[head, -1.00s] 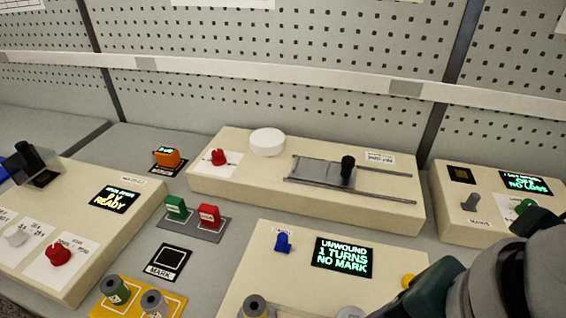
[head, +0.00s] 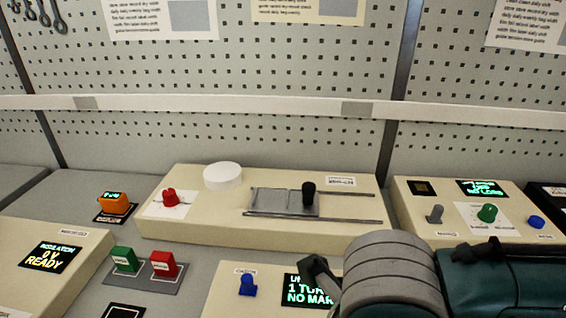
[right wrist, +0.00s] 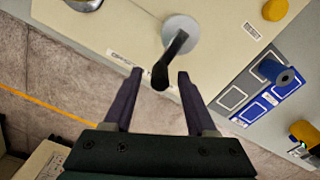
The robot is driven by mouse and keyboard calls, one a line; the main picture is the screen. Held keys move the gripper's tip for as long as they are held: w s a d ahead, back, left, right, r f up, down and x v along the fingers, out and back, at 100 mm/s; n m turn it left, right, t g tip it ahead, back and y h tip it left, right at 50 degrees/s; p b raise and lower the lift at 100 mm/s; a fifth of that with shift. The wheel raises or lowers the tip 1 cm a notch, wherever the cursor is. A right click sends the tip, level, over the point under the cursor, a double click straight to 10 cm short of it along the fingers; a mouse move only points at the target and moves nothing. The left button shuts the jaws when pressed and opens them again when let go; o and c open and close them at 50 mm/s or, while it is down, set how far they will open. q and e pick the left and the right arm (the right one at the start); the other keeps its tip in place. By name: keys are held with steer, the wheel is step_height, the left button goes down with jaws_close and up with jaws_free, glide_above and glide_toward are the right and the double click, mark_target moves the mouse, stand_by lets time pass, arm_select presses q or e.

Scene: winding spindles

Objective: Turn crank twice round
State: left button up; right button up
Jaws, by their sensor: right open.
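The crank (right wrist: 176,45) shows in the right wrist view as a black arm on a pale round hub (right wrist: 188,27) on a cream box, with a dark handle end pointing toward me. My right gripper (right wrist: 160,76) is open, its two fingers on either side of the crank's handle end, with gaps visible on both sides. In the head view my right arm covers the lower right, hiding the crank and part of the winder's display (head: 304,291), which shows "1 TUR" and "NO MAR". My left gripper is not in view.
A blue knob (head: 247,286) sits left of the display. A long cream box (head: 210,232) with a slider (head: 308,194) stands behind. Red (head: 164,265) and green (head: 124,260) blocks stand left. In the right wrist view, a blue spool (right wrist: 288,80) stands on a blue mat to the right.

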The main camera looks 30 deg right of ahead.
steer(key=shift+f, duration=0.35)
jaws_close()
stand_by(0.4)
